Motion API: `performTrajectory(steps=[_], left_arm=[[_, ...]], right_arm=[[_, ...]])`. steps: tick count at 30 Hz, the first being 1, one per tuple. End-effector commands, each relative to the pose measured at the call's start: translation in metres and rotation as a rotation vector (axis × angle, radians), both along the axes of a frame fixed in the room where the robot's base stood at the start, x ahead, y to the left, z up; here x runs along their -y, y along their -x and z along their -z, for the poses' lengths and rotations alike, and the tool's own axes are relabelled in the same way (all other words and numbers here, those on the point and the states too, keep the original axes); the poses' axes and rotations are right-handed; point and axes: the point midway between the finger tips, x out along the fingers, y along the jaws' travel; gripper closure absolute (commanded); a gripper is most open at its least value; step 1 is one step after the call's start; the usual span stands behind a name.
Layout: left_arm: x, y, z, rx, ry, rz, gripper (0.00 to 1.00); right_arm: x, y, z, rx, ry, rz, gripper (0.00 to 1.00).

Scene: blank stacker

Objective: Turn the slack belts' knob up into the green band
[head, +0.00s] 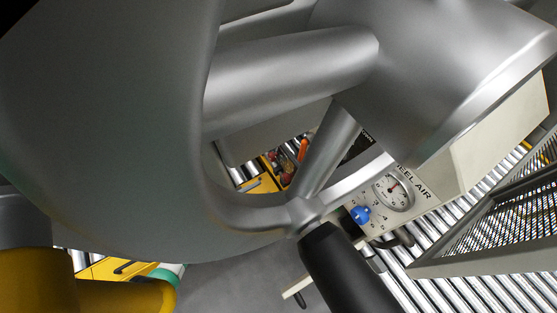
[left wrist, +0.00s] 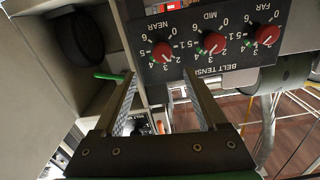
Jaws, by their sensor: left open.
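In the left wrist view a dark panel (left wrist: 212,76) lettered BELT TENSI carries three red knobs over numbered dials. They are the NEAR knob (left wrist: 162,52), the MID knob (left wrist: 214,42) and the FAR knob (left wrist: 267,34). My left gripper (left wrist: 160,84) is open and empty. Its fingers stand apart below the panel, the right one under the space between the NEAR and MID knobs. No finger visibly grips a knob. The belts cannot be made out. My right gripper is not in view.
In the head view large grey curved parts fill most of the picture. Behind them are a WHEEL AIR gauge (head: 393,191), a blue knob (head: 360,214), rollers and a mesh guard (head: 505,215). A green rod (left wrist: 109,76) lies left of my fingers in the wrist view.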

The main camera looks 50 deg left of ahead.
Motion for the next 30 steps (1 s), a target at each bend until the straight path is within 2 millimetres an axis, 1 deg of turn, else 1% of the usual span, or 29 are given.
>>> performTrajectory(steps=[1, 6, 9, 13, 21, 23, 24, 26, 30], left_arm=[[0.003, -0.013, 0.006, 0.005, -0.004, 0.009, 0.26], [0.009, -0.051, 0.007, 0.005, -0.002, 0.005, 0.26], [0.01, -0.067, 0.007, 0.003, -0.002, 0.003, 0.26], [0.011, -0.078, 0.006, 0.002, -0.001, 0.0, 0.26], [0.011, -0.08, 0.004, 0.001, 0.0, -0.001, 0.26], [0.011, -0.08, 0.004, 0.001, 0.0, -0.001, 0.34], [0.011, -0.08, 0.004, 0.001, -0.001, -0.001, 0.42], [0.011, -0.08, 0.004, 0.001, -0.001, -0.001, 0.53], [0.011, -0.08, 0.004, 0.001, -0.001, -0.001, 0.78]], right_arm=[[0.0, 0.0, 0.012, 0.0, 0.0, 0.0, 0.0], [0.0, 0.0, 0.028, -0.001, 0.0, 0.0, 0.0], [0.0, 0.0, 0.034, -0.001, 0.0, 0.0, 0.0], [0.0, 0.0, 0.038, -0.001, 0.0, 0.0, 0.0], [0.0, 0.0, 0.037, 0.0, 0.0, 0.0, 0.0], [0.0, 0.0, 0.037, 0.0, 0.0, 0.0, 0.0], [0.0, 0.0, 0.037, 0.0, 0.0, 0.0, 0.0], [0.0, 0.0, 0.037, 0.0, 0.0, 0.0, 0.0], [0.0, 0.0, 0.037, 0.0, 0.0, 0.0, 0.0]])
